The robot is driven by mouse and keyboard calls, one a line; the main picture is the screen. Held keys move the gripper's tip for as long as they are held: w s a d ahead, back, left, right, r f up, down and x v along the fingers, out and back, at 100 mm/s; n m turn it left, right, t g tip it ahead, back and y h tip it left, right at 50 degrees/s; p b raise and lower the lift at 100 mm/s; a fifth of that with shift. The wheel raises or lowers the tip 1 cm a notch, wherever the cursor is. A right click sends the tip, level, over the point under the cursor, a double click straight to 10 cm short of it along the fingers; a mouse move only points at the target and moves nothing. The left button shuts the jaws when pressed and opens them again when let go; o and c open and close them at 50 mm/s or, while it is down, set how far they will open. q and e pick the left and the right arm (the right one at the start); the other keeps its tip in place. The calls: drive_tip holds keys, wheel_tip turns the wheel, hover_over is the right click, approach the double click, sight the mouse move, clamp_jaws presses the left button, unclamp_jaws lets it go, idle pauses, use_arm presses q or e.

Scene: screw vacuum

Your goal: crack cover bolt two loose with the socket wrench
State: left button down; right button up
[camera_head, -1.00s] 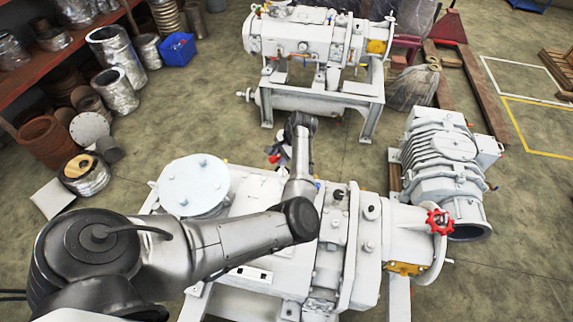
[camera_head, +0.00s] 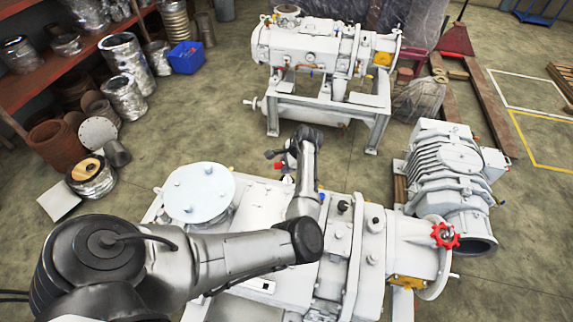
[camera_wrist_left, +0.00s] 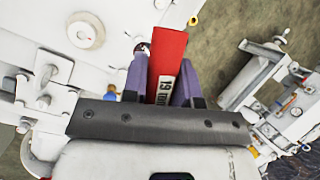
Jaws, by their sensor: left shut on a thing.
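A red socket wrench, its label reading 19 mm, is in my left gripper (camera_wrist_left: 163,82). In the left wrist view the red wrench (camera_wrist_left: 168,58) lies between the two purple fingers, which are shut on it. In the head view my left gripper (camera_head: 284,163) hangs past the far edge of the near white vacuum pump, with a small red part of the wrench (camera_head: 279,165) showing. A round white cover (camera_head: 199,190) with several bolts sits on the pump's left end, apart from the gripper. Which is bolt two cannot be told. My right gripper is not seen.
The near pump (camera_head: 340,230) has a red handwheel (camera_head: 445,235) at its right. A ribbed blower (camera_head: 447,175) stands right of it, and another pump on a frame (camera_head: 325,60) stands behind. Shelves with parts and a blue bin (camera_head: 186,57) are at left. Floor between is clear.

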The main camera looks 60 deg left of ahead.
sight(286, 180)
use_arm(q)
drive_tip(key=shift+r+p, duration=0.2)
drive_tip(key=shift+p, duration=0.1)
drive_tip(key=shift+f, duration=0.2)
drive_tip(key=shift+f+b, duration=0.6)
drive_tip(key=shift+f, duration=2.15)
drive_tip(key=shift+p, duration=0.3)
drive_tip(key=shift+p, duration=0.4)
